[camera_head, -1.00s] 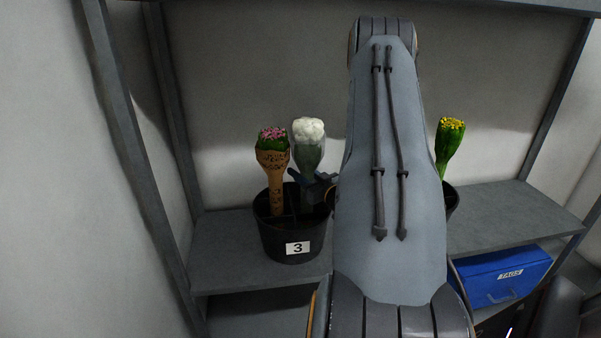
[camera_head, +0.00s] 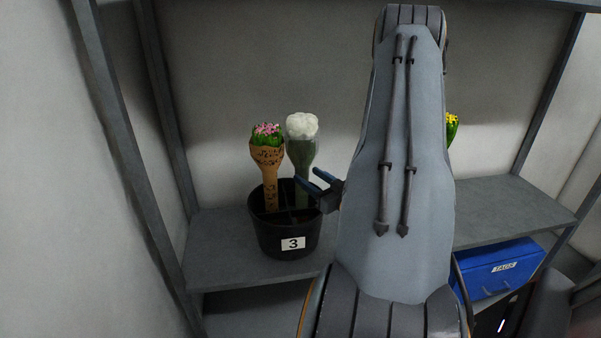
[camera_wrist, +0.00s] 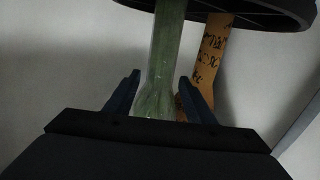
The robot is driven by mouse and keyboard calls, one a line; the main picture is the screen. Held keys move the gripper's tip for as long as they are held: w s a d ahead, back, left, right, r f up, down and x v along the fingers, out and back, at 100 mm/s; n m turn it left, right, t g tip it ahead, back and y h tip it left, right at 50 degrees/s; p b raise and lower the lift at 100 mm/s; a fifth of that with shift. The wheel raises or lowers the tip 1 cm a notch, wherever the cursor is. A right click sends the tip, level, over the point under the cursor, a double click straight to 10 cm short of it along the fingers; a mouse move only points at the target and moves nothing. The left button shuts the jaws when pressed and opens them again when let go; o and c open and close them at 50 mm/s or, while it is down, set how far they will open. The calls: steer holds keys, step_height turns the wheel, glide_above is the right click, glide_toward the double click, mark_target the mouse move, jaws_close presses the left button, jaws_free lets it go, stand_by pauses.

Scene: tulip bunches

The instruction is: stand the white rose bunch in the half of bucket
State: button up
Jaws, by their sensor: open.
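The white rose bunch (camera_head: 302,128) stands nearly upright in the black bucket (camera_head: 285,229) marked 3, in its back right part. Its green wrapped stem also shows in the wrist view (camera_wrist: 165,62), beyond and between my finger tips. A pink flower bunch (camera_head: 267,148) in brown printed wrap stands in the same bucket, to the left. My gripper (camera_head: 313,182) is open, just right of the white bunch and apart from it; in the wrist view its two blue fingers (camera_wrist: 160,92) are spread wide. The foot of the white bunch is hidden by the bucket wall.
The bucket stands on a grey shelf (camera_head: 222,240) between grey posts. A yellow flower bunch (camera_head: 452,129) is mostly hidden behind my arm at the right. A blue box (camera_head: 500,267) sits lower right. The shelf right of my arm is clear.

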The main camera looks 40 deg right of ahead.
steer(key=shift+s+a, duration=0.15)
steer(key=shift+s, duration=1.8)
